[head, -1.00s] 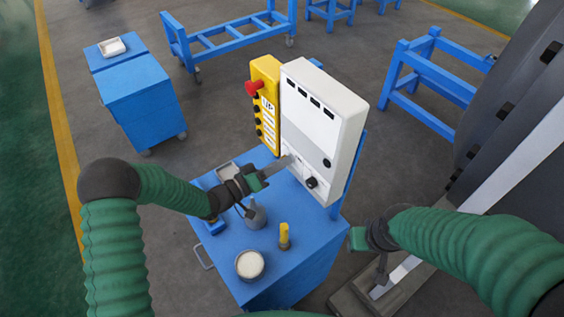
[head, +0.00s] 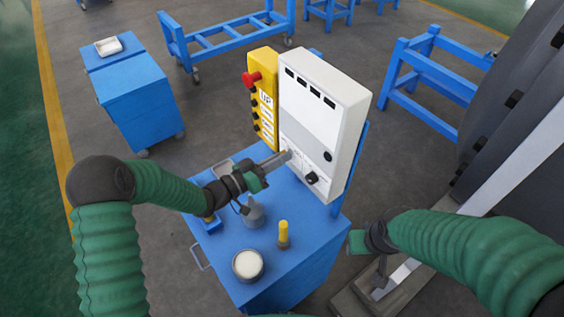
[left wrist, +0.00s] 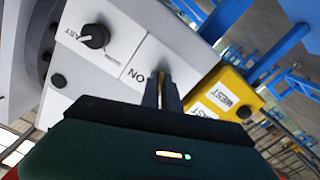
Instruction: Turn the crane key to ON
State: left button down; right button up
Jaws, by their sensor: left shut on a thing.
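The white control box (head: 318,110) stands upright on the blue cart, with a black knob and small labels low on its front. My left gripper (head: 287,155) reaches its lower front from the left. In the left wrist view the fingers (left wrist: 162,82) are shut on the small crane key (left wrist: 161,75), which they mostly hide. The ON label (left wrist: 136,74) is beside the fingers. The key's exact angle cannot be told. My right gripper (head: 357,242) hangs right of the cart, away from the box; its jaws are not clear.
A yellow pendant (head: 262,100) with a red button adjoins the box's left side. The blue cart top (head: 225,245) carries a round tin (head: 248,265), a yellow-topped item (head: 283,235) and a grey flask-like item (head: 253,213). A large dark shell stands at the right.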

pick_arm(q)
jog(key=shift+m+b, duration=6.8)
jog(key=shift+b, duration=0.4)
jog(key=c, duration=1.9)
grip_release()
jog(key=o, duration=0.3)
jog(key=shift+s+a, duration=0.15)
jog(key=shift+a, duration=0.05)
